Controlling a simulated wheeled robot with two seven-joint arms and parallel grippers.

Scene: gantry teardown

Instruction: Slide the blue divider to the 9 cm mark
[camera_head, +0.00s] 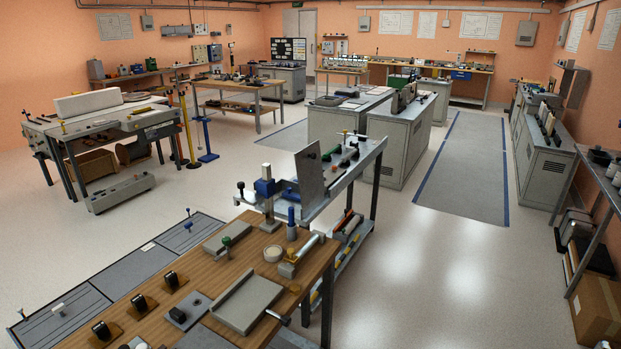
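I cannot make out a blue divider or a centimetre scale for certain. A blue block (265,187) sits on a grey upright post on the wooden bench in the foreground. A small blue upright piece (291,217) stands to its right. Which of these, if any, is the divider I cannot tell. Neither of my grippers is in view.
The wooden workbench (190,262) holds a grey tray (247,302), a roll and black fittings. A narrow grey table (340,185) adjoins behind it. Grey cabinets (400,140) stand beyond. A white machine (100,110) stands at left. The floor at right (440,270) is clear.

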